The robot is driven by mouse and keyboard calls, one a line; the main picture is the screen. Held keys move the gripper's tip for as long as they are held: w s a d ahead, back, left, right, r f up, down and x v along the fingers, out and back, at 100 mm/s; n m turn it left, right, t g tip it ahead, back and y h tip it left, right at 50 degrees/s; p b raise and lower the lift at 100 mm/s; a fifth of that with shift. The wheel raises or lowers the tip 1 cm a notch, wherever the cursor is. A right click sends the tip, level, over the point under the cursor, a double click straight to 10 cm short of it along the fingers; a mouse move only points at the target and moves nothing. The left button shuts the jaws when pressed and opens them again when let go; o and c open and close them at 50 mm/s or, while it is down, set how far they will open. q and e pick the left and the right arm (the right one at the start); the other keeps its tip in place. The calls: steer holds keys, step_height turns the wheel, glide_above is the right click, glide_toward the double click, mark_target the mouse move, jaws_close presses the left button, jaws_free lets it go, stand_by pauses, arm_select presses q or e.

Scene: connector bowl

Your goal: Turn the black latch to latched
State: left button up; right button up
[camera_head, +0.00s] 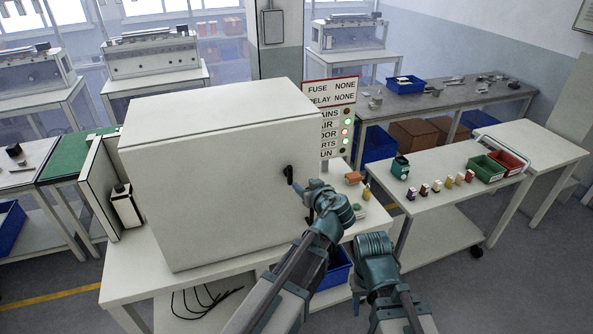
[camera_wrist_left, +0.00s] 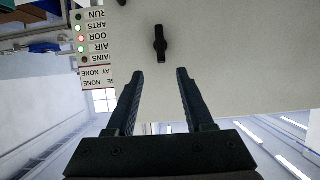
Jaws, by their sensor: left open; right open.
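The black latch (camera_head: 289,175) is on the front face of the big white cabinet (camera_head: 215,190), near its right edge. Its handle looks about upright in the head view; it also shows as a short, near-vertical bar in the left wrist view (camera_wrist_left: 160,44). My left gripper (camera_head: 306,189) is just right of the latch. In the left wrist view its two fingers (camera_wrist_left: 160,73) are spread, with nothing between them, and the latch lies beyond the tips, apart from them. My right gripper (camera_head: 358,287) is low, right of the cabinet; its fingers are hard to make out.
A sign with indicator lights (camera_head: 335,118) stands behind the cabinet's right side. Small parts lie on the table right of the cabinet, near my left wrist. A side table (camera_head: 440,205) holds several small blocks, a green bin (camera_head: 486,168) and a red bin (camera_head: 512,161).

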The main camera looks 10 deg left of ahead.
mark_target(291, 174)
arm_select(q)
steer(key=b+x, duration=0.5)
steer(key=x, duration=0.8)
steer(key=shift+w+a+f, duration=0.2)
steer(key=shift+c, duration=0.3)
jaws_close()
